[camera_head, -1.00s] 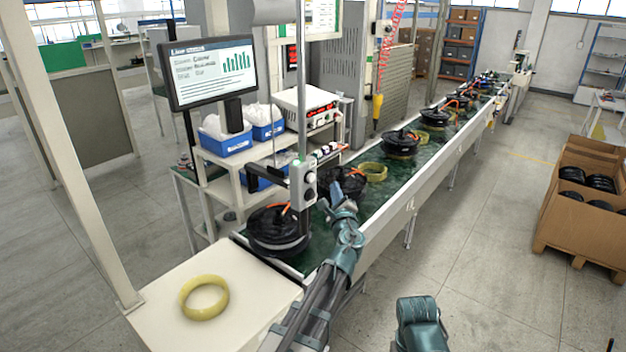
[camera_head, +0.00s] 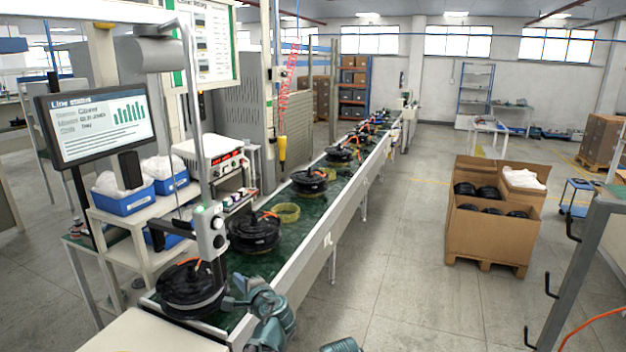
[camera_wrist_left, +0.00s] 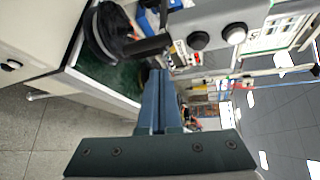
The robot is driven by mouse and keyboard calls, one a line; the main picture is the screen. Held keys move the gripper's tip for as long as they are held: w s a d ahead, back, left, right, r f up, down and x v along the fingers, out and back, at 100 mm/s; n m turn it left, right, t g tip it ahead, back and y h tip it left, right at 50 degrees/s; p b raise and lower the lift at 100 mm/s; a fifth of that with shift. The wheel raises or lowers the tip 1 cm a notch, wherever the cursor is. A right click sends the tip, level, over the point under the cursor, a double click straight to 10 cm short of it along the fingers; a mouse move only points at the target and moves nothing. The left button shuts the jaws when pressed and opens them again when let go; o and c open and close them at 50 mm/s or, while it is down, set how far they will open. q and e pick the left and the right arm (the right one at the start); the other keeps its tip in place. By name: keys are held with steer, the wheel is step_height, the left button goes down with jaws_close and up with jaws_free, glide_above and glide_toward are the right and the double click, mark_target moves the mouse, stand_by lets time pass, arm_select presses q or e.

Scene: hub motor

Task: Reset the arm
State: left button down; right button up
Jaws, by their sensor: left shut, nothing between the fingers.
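A control post (camera_head: 211,230) stands beside the left gripper. A shelf (camera_head: 130,222) and monitor (camera_head: 97,125) are at left. A cardboard crate (camera_head: 488,237) stands right, with open floor between.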

arm_select(q)
steer(key=s+d+f+n+g+h+b, duration=0.2)
steer(key=s+d+f+n+g+b, duration=0.15)
steer(key=s+f, duration=0.55)
steer(key=s+d+f+n+g+h+b, duration=0.2)
steer(key=s+d+f+n+g, duration=0.3)
steer(key=f, duration=0.6)
steer(key=s+d+f+g+h+b, duration=0.1)
steer(key=s+d+f+g+h, duration=0.1)
steer(key=s, duration=0.5)
steer(key=s+d+f+g+h+b, duration=0.2)
steer(key=s+d+f, duration=0.3)
steer(key=s, duration=0.1)
steer(key=shift+s+d+f, duration=0.25)
steer(key=shift+s+d, duration=0.05)
steer(key=shift+s, duration=0.05)
arm_select(e)
step_height(320, 180, down, 11)
arm_select(q)
steer(key=shift+n, duration=0.25)
arm_select(e)
steer(key=shift+r, duration=0.1)
